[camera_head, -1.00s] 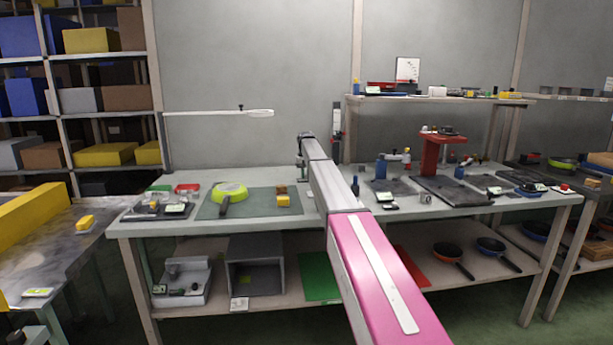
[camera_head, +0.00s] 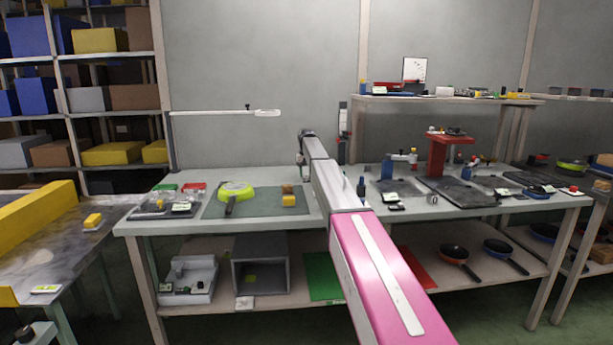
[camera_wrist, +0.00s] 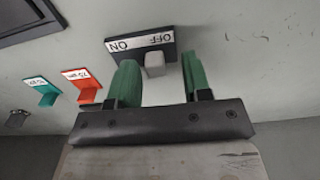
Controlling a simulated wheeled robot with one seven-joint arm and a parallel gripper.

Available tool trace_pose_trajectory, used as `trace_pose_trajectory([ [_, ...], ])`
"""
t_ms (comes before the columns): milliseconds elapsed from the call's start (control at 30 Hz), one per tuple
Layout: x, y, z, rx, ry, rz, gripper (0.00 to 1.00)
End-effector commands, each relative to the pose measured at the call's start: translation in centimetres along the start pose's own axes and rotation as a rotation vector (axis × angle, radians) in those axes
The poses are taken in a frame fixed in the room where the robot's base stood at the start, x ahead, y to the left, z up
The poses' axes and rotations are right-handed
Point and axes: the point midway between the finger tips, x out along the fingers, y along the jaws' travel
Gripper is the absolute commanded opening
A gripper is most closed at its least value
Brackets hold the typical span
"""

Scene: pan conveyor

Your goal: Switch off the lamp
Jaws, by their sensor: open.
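The lamp (camera_head: 267,113) is a slim pale head on a long white arm above the left part of the workbench. It looks dull, without a clear glow. In the wrist view a dark switch plate (camera_wrist: 166,56) carries a white label reading OFF and ON, seen upside down. A small grey switch lever (camera_wrist: 154,66) sticks out below the label. My gripper (camera_wrist: 157,78) has two green fingers, spread apart on either side of the lever, with a gap to each. In the head view my arm hides the switch.
A red tag (camera_wrist: 82,78) and a green tag (camera_wrist: 43,88) stick out left of the switch. A shelf unit (camera_head: 80,60) stands at the left.

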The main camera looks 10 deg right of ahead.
Motion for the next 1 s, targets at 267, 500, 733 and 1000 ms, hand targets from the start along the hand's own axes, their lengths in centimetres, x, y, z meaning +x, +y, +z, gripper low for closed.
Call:
trace_pose_trajectory([
  [267,-4.3,0.0,-0.1,0.000,0.002,0.000,0.45],
  [500,-8.6,-0.1,-0.1,-0.001,0.002,-0.001,0.45],
  [733,-10.1,-0.1,0.0,-0.001,0.000,-0.001,0.45],
  [1000,-10.0,0.2,0.1,0.005,0.000,0.002,0.45],
])
